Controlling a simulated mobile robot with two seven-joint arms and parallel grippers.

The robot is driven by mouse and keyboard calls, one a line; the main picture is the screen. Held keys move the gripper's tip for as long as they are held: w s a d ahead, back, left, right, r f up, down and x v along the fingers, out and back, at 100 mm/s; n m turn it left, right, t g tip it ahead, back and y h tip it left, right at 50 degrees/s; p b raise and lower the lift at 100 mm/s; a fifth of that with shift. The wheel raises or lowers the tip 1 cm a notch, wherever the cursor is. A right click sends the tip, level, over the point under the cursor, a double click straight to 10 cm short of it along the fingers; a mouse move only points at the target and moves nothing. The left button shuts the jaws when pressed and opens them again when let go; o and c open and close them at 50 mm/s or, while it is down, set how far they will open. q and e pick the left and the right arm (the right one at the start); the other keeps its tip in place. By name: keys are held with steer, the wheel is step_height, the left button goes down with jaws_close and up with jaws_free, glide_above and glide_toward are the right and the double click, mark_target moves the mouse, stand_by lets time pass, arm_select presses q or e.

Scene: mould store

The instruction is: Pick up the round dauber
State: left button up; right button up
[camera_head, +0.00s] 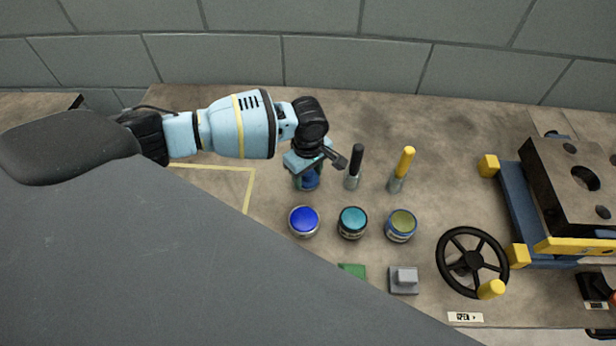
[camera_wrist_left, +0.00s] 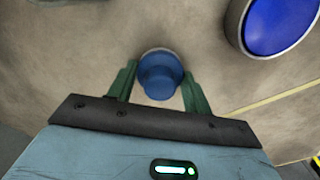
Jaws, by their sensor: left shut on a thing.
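My left gripper (camera_head: 308,170) is shut on a blue round-topped dauber (camera_head: 309,182) at the back middle of the bench. In the left wrist view the dauber (camera_wrist_left: 160,78) shows end-on as a blue round handle between the two green fingers of the gripper (camera_wrist_left: 158,84). Its lower end is mostly hidden, so I cannot tell whether it touches the bench. Two more upright daubers stand to its right, one black-handled (camera_head: 355,164) and one yellow-handled (camera_head: 403,166). My right gripper is not in view.
A blue pot (camera_head: 303,221), a teal pot (camera_head: 352,222) and an olive pot (camera_head: 401,224) stand in front. A green block (camera_head: 353,270) and a grey block (camera_head: 404,281) lie nearer. A black handwheel (camera_head: 466,241) and a mould block (camera_head: 560,180) occupy the right.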

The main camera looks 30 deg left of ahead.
arm_select(q)
steer(key=shift+c, duration=0.2)
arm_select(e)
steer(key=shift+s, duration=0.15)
